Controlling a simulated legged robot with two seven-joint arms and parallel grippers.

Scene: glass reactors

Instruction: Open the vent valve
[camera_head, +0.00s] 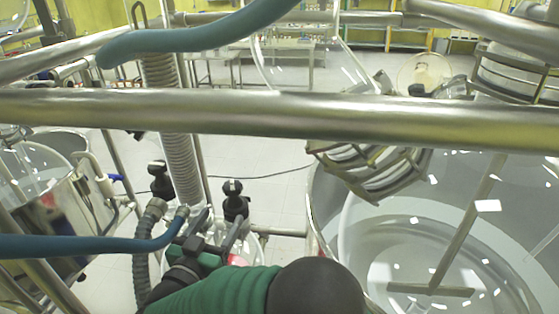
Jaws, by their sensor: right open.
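Two black valve knobs stand low at centre-left: one (160,178) beside the ribbed pipe and one (235,198) to its right. I cannot tell from the picture which is the vent valve. My right gripper (217,222), with its green sleeve, reaches in from the bottom. Its two dark fingers are apart and point up, close to the right knob. I cannot tell whether they touch its body. The knob's lower part is partly hidden behind the gripper. My left gripper is not in view.
A thick steel rail (280,110) crosses the whole view in front. A large glass reactor (420,250) with a stirrer fills the right. A ribbed pipe (181,160) and blue hoses (90,246) crowd the left. Open floor (275,165) shows beyond.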

